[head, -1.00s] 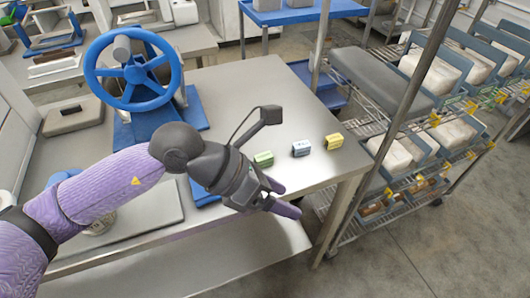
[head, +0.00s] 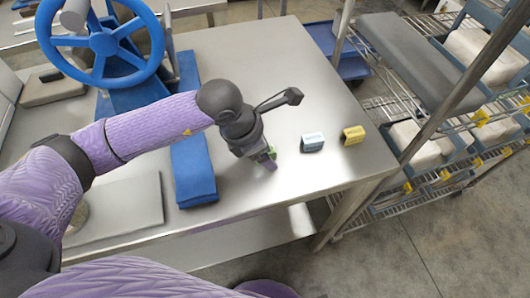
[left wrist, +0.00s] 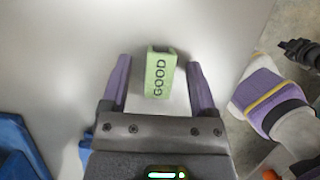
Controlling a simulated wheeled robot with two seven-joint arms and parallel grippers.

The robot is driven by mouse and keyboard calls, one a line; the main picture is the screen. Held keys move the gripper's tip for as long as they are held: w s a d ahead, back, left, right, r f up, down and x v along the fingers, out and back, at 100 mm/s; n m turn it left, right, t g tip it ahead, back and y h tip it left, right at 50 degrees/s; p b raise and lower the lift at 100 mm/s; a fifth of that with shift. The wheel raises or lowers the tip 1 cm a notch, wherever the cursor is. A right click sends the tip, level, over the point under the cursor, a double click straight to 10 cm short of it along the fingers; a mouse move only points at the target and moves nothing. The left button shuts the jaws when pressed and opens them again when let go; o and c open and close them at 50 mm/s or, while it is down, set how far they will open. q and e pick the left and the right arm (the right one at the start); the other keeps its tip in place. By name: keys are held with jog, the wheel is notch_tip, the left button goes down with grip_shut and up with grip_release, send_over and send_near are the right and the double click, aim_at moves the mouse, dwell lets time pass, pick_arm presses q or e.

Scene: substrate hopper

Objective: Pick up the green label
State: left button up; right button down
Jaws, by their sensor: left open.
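The green label (left wrist: 157,85) is a small block with "GOOD" printed on it, standing on the steel table. In the left wrist view it lies between the two purple fingers of my left gripper (left wrist: 159,63), with a gap on each side. My left gripper is open and holds nothing. In the head view the gripper (head: 266,162) points down at the table and hides most of the green label.
A blue block (head: 193,172) is left of the gripper, near a blue handwheel (head: 103,42). A wire shelf rack with a grey top (head: 420,58) stands at right.

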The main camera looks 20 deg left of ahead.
pick_arm(q)
jog(key=shift+f, duration=0.1)
grip_shut()
jog(key=shift+w, duration=0.1)
